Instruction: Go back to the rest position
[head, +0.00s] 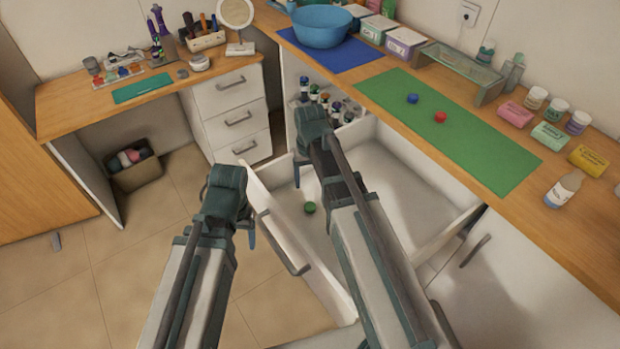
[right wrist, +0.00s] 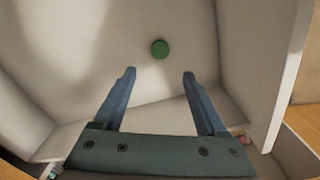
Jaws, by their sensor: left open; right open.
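My left gripper (head: 246,226) is open and empty, outside the drawer's front panel at the left. My right gripper (head: 296,170) is over the open white drawer (head: 385,185), its fingers pointing down. In the right wrist view my right gripper (right wrist: 160,85) shows its two fingers spread apart with nothing between them. A green ball (head: 310,208) lies on the drawer's floor. The green ball (right wrist: 160,49) also shows beyond the fingertips in the right wrist view, apart from them. My right arm hides part of the drawer.
A blue ball (head: 413,98) and a red ball (head: 440,117) lie on the green mat (head: 480,150) on the right counter. A blue bowl (head: 320,27), boxes and jars stand around it. The drawer's front panel (head: 285,240) and handle stick out between my arms. Open floor lies at the left.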

